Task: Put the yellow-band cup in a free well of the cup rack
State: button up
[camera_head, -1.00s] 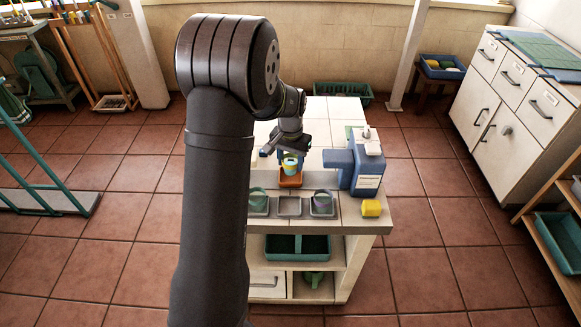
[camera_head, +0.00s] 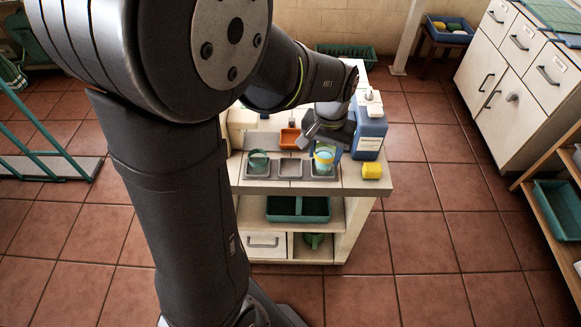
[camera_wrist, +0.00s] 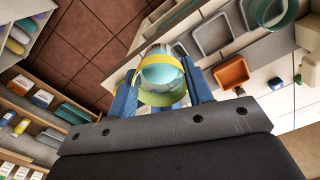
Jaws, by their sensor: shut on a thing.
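My gripper (camera_head: 325,146) is shut on the yellow-band cup (camera_wrist: 162,80), with a blue finger on each side of it in the wrist view. The cup also shows in the head view (camera_head: 324,156), at the right well of the grey cup rack (camera_head: 290,178). The left well holds a teal-green cup (camera_head: 258,161). The middle well (camera_head: 290,168) is empty. The right well's contents are mostly hidden behind the held cup. I cannot tell the held cup's exact height above the rack.
An empty orange tray (camera_head: 289,139) stands behind the rack. A blue dispenser (camera_head: 368,134) stands close to the right of my gripper. A yellow object (camera_head: 371,171) lies right of the rack near the counter edge. A dark green bin (camera_head: 298,209) is on the shelf below.

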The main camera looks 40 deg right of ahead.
jog(key=shift+s+a, duration=0.3)
jog(key=shift+a, duration=0.05)
jog(key=w+f, duration=0.2)
jog(key=w, duration=0.1)
jog(key=w+f, duration=0.2)
jog(key=w, duration=0.2)
jog(key=w+f, duration=0.3)
jog(key=w, duration=0.1)
jog(key=shift+a, duration=0.2)
jog(key=shift+w+f, duration=0.1)
jog(key=shift+f, duration=1.9)
jog(key=shift+f, duration=0.2)
jog(key=o, duration=1)
notch_tip(320, 180, up, 12)
jog(key=shift+r, duration=0.2)
